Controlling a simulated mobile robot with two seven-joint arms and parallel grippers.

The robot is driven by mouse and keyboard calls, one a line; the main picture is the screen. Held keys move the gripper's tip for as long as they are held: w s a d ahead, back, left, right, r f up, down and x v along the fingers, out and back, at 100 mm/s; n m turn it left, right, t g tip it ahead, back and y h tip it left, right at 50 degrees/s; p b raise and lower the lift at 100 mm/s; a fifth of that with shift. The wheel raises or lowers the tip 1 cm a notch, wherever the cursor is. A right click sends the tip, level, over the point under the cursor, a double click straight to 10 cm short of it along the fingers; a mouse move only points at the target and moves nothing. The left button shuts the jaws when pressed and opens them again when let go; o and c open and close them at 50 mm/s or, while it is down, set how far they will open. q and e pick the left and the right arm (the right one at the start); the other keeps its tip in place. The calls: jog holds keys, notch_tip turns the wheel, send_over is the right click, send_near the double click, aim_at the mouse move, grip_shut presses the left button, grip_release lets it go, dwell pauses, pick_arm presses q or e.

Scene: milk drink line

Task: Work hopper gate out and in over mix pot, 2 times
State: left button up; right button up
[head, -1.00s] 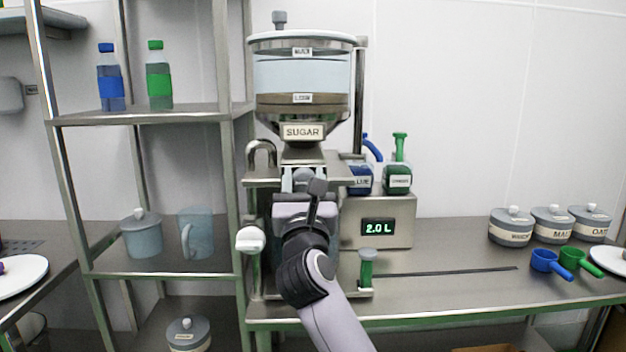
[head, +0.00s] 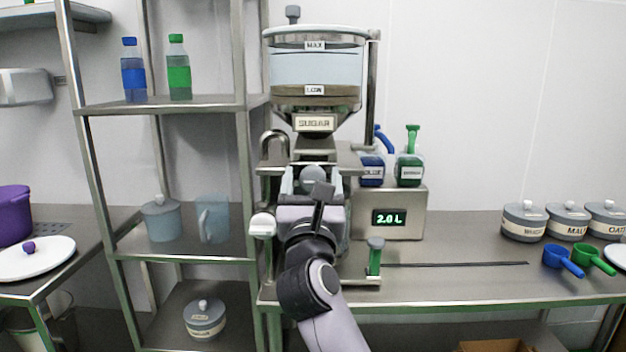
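The hopper (head: 316,75) is a clear bin labelled SUGAR, with MAX and LOW marks, on a metal stand above the counter. My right gripper (head: 312,182) is raised in front of the stand, just below the hopper's outlet. A round grey knob (head: 313,174) shows at its fingers, apparently the gate's handle. My wrist hides most of the gate, so I cannot tell how far out it is or whether the fingers are closed on it. The mix pot is hidden behind my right arm. My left gripper is not in view.
Lidded canisters (head: 524,222) and blue and green scoops (head: 563,261) sit at the right. A metal shelf (head: 180,257) stands close on the left.

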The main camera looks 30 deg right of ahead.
aim_at(312, 185)
jog(key=b+v, duration=0.1)
jog(key=v, duration=0.5)
jog(key=shift+w+b, duration=0.1)
jog(key=shift+b, duration=0.25)
jog(key=shift+s+a+f, duration=0.2)
jog(key=shift+s, duration=0.3)
jog(key=shift+w, duration=0.1)
dwell(0.4)
